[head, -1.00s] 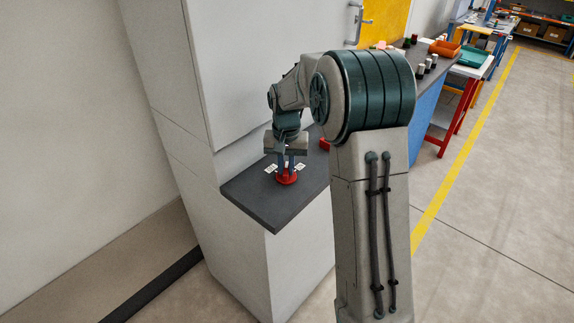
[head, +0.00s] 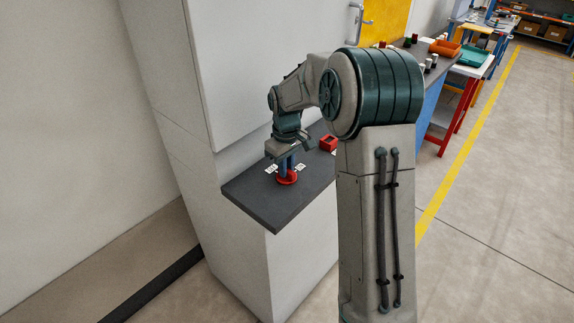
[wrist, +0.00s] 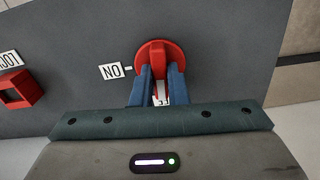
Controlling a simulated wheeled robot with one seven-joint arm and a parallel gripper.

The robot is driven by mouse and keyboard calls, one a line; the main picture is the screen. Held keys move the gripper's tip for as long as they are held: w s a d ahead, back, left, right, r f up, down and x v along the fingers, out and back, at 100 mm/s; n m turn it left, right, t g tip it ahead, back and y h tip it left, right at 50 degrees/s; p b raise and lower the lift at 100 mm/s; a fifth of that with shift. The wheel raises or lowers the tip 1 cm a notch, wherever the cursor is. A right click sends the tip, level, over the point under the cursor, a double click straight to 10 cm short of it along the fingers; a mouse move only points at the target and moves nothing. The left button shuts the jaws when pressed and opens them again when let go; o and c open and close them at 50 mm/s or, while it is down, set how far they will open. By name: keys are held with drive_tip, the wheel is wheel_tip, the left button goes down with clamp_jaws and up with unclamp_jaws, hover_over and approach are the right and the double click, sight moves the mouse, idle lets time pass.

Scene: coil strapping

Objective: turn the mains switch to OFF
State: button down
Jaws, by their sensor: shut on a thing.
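In the wrist view, the switch (wrist: 143,54) has a raised red handle. My gripper (head: 287,172) points down, its blue fingers on either side of the handle. In the wrist view, my gripper (wrist: 160,70) is shut on that handle, which runs roughly up and down the picture. A white label (wrist: 110,71) beside the switch reads ON upside down. A second label (wrist: 160,94) lies between the fingers, mostly hidden and unreadable.
A red open box (head: 328,143) stands on the ledge behind the switch, with a partly cut-off label (wrist: 9,59). A tall pale cabinet (head: 250,70) rises behind the ledge. A bench with small items extends beyond my arm. Open floor lies to the right.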

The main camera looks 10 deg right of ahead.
drive_tip(key=shift+w+r+n, duration=0.1)
drive_tip(key=shift+n, duration=0.5)
drive_tip(key=c, duration=1.4)
unclamp_jaws()
drive_tip(key=shift+c, duration=0.2)
wheel_tip(320, 180, up, 14)
drive_tip(key=s+f+m+t, duration=0.1)
drive_tip(key=s+f+m, duration=0.1)
drive_tip(key=s, duration=1.2)
drive_tip(key=s+f+m+t, duration=0.2)
drive_tip(key=s+m, duration=0.3)
drive_tip(key=s, duration=0.9)
drive_tip(key=shift+s+d+f+m, duration=0.2)
drive_tip(key=shift+d+f+m, duration=0.1)
drive_tip(key=shift+f, duration=0.1)
